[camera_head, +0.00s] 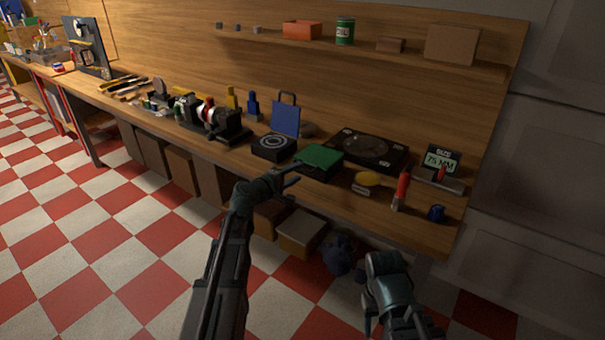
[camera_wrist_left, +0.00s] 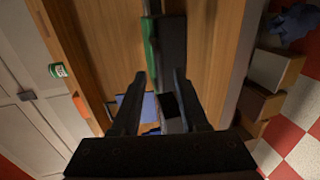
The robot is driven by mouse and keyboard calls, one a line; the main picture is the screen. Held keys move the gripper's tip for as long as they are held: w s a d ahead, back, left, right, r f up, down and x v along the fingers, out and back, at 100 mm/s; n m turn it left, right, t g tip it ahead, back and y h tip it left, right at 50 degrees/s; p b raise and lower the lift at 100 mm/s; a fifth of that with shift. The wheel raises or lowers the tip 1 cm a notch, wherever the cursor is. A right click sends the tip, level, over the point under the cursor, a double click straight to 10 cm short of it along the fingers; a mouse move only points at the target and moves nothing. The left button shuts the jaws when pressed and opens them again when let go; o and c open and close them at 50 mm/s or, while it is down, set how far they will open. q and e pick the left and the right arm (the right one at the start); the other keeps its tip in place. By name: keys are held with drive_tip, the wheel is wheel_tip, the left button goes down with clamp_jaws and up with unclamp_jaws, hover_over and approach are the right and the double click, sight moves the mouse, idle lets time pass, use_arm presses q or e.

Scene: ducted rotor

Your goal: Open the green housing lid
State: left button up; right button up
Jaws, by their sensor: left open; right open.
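The green housing lid (camera_head: 319,156) lies flat and looks closed on a dark box near the bench's front edge. In the left wrist view the lid (camera_wrist_left: 149,42) is a thin green strip along the dark housing body (camera_wrist_left: 172,48), just beyond the fingertips. My left gripper (camera_head: 291,174) is open at the left side of the housing. Its two fingers (camera_wrist_left: 160,76) have nothing between their tips, and I cannot tell whether they touch the housing. My right gripper (camera_head: 372,318) is low in front of the bench, away from the housing; its fingers are partly hidden.
A black box with a ring mark (camera_head: 274,146) and an upright blue panel (camera_head: 286,118) stand left of the housing. A dark round-topped unit (camera_head: 368,147) is behind. A yellow object (camera_head: 368,179), red-topped tube (camera_head: 402,187) and blue cup (camera_head: 436,213) lie to the right.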

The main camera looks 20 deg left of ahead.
sight(303, 170)
use_arm(q)
drive_tip(key=shift+b+x, duration=0.3)
drive_tip(key=shift+x, duration=1.65)
clamp_jaws()
